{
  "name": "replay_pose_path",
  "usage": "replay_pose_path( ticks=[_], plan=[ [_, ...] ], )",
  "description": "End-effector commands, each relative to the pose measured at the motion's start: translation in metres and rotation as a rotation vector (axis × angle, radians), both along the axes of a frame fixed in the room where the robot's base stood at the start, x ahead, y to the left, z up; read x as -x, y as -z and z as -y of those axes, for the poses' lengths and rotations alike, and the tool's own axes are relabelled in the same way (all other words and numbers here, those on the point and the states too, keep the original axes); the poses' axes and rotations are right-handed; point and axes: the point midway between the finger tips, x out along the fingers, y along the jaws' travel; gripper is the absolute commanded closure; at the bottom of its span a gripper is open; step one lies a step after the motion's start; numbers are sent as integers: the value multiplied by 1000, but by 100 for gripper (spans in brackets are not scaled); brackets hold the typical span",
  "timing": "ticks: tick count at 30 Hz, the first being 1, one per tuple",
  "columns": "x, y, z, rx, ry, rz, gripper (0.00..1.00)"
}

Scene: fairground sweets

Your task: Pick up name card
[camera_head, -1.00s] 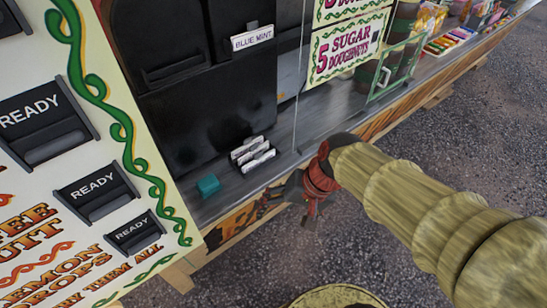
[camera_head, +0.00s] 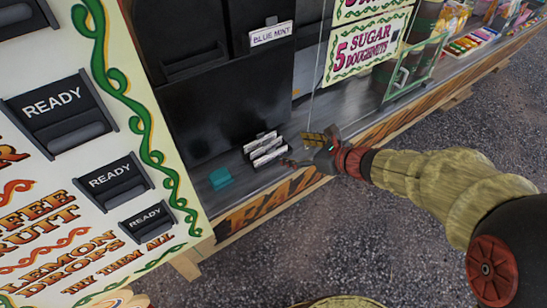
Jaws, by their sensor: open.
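Several white name cards (camera_head: 268,155) stand on edge in a small row on the grey counter, in front of the black cabinet. What is written on them is too small to read. My gripper (camera_head: 303,149) is just right of the cards, with its fingers pointing left toward them. Its jaws are open, one finger farther back and the other nearer the counter's front edge. Nothing shows between them. I cannot tell whether the nearer fingertip touches the cards. Another white card reading BLUE MINT (camera_head: 271,33) is on the black cabinet front.
A teal block (camera_head: 220,178) sits on the counter left of the cards. The black cabinet (camera_head: 215,105) stands behind. A clear upright pane rises behind my gripper. A green rack (camera_head: 415,68) and sweets stand farther right. A cream READY panel (camera_head: 75,160) is at left.

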Motion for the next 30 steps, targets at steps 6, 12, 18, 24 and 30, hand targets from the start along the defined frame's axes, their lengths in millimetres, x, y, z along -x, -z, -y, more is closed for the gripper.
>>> replay_pose_path(
  ticks=[6, 12, 18, 24, 30],
  plan=[
    [-9, 10, -11, 2, -4, 2, 21],
    [-21, 27, -28, 2, -6, 2, 21],
    [-34, 35, -41, 3, -4, 2, 21],
    [-34, 33, -40, 3, -3, 2, 22],
    [-34, 33, -40, 3, -3, 2, 33]
  ],
)
